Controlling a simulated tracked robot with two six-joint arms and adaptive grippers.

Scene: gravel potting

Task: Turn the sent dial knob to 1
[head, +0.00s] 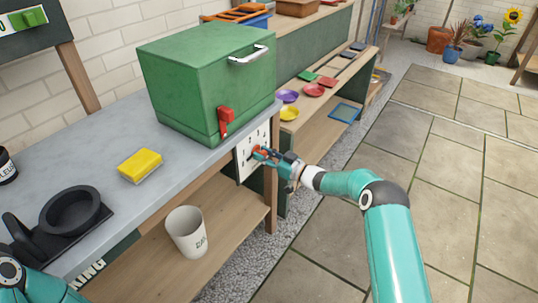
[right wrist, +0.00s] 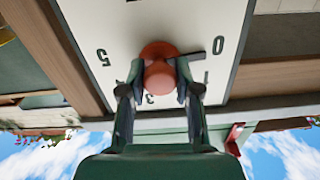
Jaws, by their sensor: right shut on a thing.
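The white dial plate (head: 243,171) is on the end of the grey bench, below the green box. In the right wrist view the plate (right wrist: 100,22) appears upside down, with 5 at left, 0 at right and 3 below the knob. The round orange-red knob (right wrist: 158,75) sits in its middle. A dark pointer line runs from the knob towards the right, near the 0. My right gripper (right wrist: 160,88) is shut on the knob, one finger on each side; it also shows in the head view (head: 264,154). My left gripper is out of view.
The green box (head: 190,85) with a red lever (head: 226,120) stands just above the dial. A yellow sponge-like block (head: 140,165) and a black ring-shaped holder (head: 73,212) are on the bench. A white cup (head: 187,232) stands on the lower shelf. Paving at right is clear.

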